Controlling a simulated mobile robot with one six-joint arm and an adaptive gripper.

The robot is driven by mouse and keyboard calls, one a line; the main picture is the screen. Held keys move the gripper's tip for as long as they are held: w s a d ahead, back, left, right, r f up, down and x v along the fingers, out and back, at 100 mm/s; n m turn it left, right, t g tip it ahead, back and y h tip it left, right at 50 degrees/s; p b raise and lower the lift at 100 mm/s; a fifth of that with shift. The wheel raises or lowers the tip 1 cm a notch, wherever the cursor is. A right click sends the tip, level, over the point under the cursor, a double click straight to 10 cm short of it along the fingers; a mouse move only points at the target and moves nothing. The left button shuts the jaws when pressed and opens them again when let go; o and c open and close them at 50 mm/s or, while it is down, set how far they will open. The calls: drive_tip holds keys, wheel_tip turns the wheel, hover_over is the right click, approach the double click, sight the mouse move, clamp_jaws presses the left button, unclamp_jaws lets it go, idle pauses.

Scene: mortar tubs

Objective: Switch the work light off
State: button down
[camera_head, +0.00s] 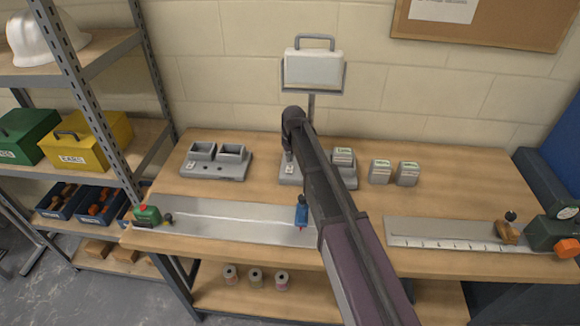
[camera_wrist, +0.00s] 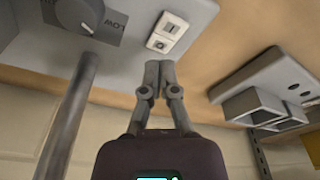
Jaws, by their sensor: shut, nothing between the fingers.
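The work light (camera_head: 313,68) stands at the back of the bench, a pale panel in a grey frame on a post. I cannot tell whether it is lit. Its grey base (camera_head: 289,181) is partly hidden behind my arm. In the wrist view a white rocker switch (camera_wrist: 167,33), marked I and O, sits on the base, beside a dark rotary knob (camera_wrist: 78,14) with a LOW label. My gripper (camera_wrist: 159,66) is shut and empty, its fingertips close to the switch's O end. I cannot tell whether they touch. In the head view the gripper (camera_head: 288,157) is over the base.
A grey double-tub holder (camera_head: 216,160) stands left of the base; labelled grey tubs (camera_head: 380,171) stand right. A blue tool (camera_head: 301,211) sits on the left metal plate (camera_head: 225,220). Another plate (camera_head: 450,232) lies front right. Shelves (camera_head: 85,60) flank the bench at left.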

sight(290, 167)
drive_tip(key=shift+r+p, duration=2.05)
drive_tip(key=shift+r, duration=0.25)
drive_tip(key=s+d+m+g, duration=0.1)
drive_tip(key=s+d+m, duration=0.4)
drive_tip(key=s+d, duration=1.8)
drive_tip(key=s, duration=0.2)
drive_tip(key=shift+s+f+m+g+h, duration=0.15)
drive_tip(key=shift+s+m+g+h, duration=0.15)
drive_tip(key=shift+s+h, duration=0.1)
